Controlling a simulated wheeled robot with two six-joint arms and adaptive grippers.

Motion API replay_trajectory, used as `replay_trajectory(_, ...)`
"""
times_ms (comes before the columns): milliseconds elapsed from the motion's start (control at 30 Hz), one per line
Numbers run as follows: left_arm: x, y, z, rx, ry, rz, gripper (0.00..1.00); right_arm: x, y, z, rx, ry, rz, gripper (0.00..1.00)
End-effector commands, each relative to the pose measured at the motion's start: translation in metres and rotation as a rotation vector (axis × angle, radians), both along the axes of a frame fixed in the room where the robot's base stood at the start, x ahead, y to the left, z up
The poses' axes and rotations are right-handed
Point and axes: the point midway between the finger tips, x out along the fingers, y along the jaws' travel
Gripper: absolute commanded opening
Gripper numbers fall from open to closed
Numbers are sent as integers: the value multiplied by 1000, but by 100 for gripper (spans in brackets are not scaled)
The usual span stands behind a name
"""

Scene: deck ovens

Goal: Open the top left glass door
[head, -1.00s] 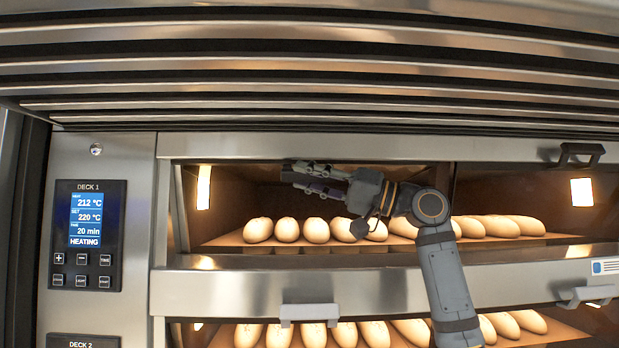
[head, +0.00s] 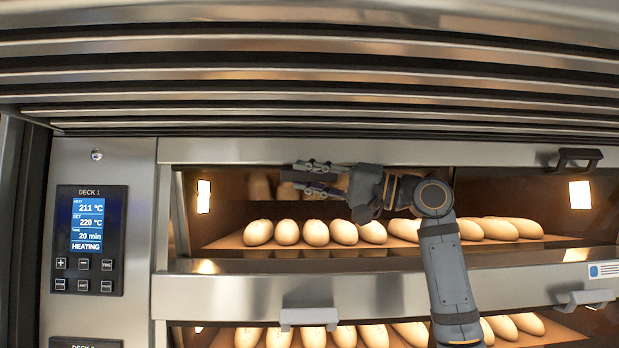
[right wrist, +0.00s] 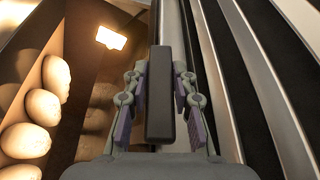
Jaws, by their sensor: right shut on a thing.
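The top left glass door (head: 228,205) covers the upper left deck, with loaves visible through it. Faint loaf-like shapes show high in the glass, perhaps reflections. I cannot tell from the head view how far the door is tilted. My right gripper (head: 308,180) is at the top of this door. In the right wrist view, its two fingers lie on both sides of a dark bar handle (right wrist: 160,92) and are shut on it. The handle is mostly hidden behind the gripper in the head view. My left gripper is not in view.
The right upper door has a black handle (head: 576,157). The lower deck has pale handles (head: 309,317) on its doors. A control panel (head: 90,240) reading "HEATING" is on the left. Slatted metal louvres (head: 300,75) overhang the opening.

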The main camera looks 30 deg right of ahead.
Motion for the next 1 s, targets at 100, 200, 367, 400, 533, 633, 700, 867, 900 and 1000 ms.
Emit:
replay_trajectory(100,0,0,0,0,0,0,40,0,0,0,1,0,2,33)
replay_trajectory(200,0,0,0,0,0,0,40,0,0,0,1,0,2,46)
replay_trajectory(367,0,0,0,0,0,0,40,0,0,0,0,-1,1,49)
replay_trajectory(400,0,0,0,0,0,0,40,0,0,0,0,-1,1,49)
replay_trajectory(533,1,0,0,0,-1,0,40,0,0,0,0,-1,0,49)
replay_trajectory(633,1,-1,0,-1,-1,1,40,0,0,0,0,-1,0,49)
replay_trajectory(700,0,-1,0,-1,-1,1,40,-2,-3,-1,-1,-2,-1,49)
replay_trajectory(867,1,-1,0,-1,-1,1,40,-19,-18,-6,-3,1,-7,49)
replay_trajectory(900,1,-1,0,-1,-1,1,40,-23,-23,-8,-2,2,-8,49)
replay_trajectory(1000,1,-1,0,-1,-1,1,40,-36,-33,-12,-4,2,-7,49)
